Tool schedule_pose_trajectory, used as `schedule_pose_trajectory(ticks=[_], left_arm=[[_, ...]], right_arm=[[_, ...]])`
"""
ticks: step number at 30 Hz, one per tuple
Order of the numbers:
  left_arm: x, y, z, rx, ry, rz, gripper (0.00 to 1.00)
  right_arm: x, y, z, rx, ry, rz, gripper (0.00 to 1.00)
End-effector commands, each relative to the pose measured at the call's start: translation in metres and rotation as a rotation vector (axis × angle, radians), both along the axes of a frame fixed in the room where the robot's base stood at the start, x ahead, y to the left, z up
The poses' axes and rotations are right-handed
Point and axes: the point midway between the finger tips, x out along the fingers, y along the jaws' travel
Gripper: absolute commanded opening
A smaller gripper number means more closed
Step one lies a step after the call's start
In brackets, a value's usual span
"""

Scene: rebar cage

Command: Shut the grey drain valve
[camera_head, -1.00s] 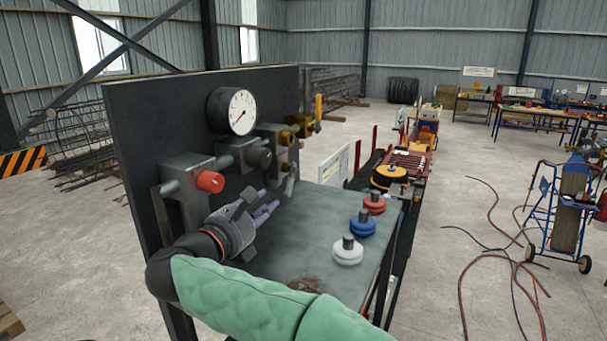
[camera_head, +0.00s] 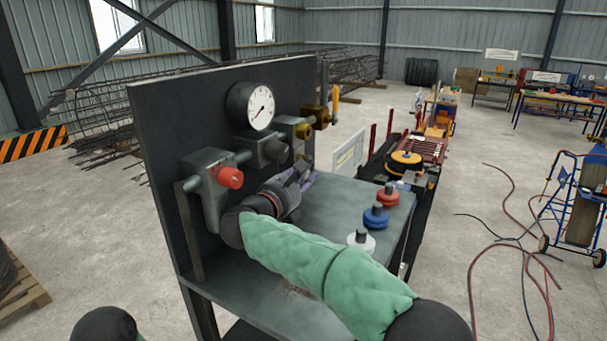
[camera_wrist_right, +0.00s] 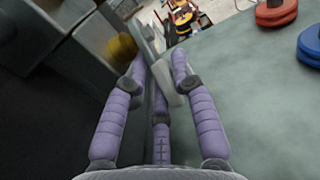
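A grey lever (camera_wrist_right: 170,82), which I take to be the drain valve's handle, shows in the right wrist view. It hangs beside the panel, below the valve bodies, with its lower end among my purple fingers. My right gripper (camera_wrist_right: 162,72) has its fingers spread on either side of the lever. I cannot tell whether any finger touches it. In the head view my right gripper (camera_head: 303,181) is low by the panel, over the bench, and hides most of the lever. My left gripper is out of view.
The dark panel (camera_head: 175,130) carries a gauge (camera_head: 260,107), a red-knob valve (camera_head: 230,177) and a brass valve with a yellow lever (camera_head: 335,95). Red (camera_head: 388,196), blue (camera_head: 376,217) and white (camera_head: 361,241) knobbed discs stand along the bench's right edge.

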Motion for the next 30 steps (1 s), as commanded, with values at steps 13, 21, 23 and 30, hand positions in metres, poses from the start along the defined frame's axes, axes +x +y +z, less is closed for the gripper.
schedule_pose_trajectory(ticks=[13, 21, 23, 30], left_arm=[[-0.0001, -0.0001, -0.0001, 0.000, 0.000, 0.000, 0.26], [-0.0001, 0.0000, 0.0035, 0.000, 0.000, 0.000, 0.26], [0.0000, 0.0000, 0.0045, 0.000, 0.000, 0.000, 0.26], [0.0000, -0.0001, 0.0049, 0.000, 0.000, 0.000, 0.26]], right_arm=[[0.0004, -0.0003, -0.0004, 0.000, 0.000, 0.000, 0.00], [-0.0014, 0.0006, 0.0031, 0.040, 0.054, -0.002, 0.00], [-0.0021, 0.0009, 0.0036, 0.054, 0.075, -0.002, 0.00], [-0.0031, 0.0020, 0.0025, 0.069, 0.104, 0.000, 0.00]])
